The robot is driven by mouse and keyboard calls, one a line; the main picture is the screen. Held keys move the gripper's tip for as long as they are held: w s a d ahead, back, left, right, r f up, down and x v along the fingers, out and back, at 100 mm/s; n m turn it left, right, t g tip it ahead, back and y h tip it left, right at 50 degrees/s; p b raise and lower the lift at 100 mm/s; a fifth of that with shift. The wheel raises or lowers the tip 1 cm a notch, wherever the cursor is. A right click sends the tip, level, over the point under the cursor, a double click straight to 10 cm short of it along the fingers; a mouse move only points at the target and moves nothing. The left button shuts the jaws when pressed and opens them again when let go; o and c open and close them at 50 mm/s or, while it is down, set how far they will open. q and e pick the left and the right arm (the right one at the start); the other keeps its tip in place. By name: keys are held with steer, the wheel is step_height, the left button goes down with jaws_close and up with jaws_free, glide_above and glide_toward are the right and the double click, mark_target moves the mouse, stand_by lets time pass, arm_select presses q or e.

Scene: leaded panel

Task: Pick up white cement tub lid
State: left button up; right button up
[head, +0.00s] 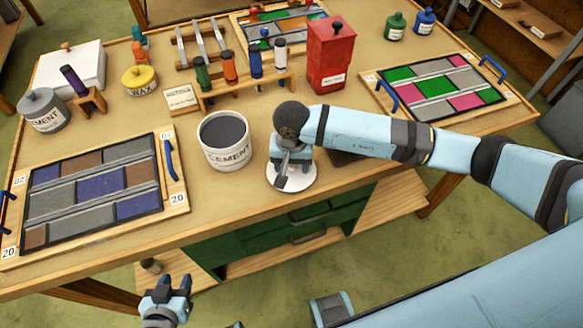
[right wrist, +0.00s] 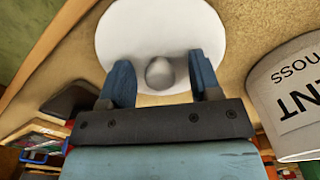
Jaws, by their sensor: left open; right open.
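The white cement tub lid (head: 297,178) lies flat on the table near its front edge, just right of the open white cement tub (head: 225,140). In the right wrist view the lid (right wrist: 160,30) is a white disc with a round grey knob (right wrist: 160,73). My right gripper (right wrist: 162,85) is open, with its two blue fingers on either side of the knob; I cannot tell whether they touch it. In the head view my right gripper (head: 291,170) is over the lid and hides part of it. My left gripper (head: 168,297) is open and empty, in front of the table.
The white tub (right wrist: 295,95) stands close beside the right gripper. A rack (head: 245,88) of coloured tubes and a red box (head: 331,55) stand behind. Leaded panels lie at left (head: 95,190) and right (head: 440,88). A grey cement pot (head: 44,110) stands at the far left.

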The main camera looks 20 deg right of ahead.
steer(key=c, duration=1)
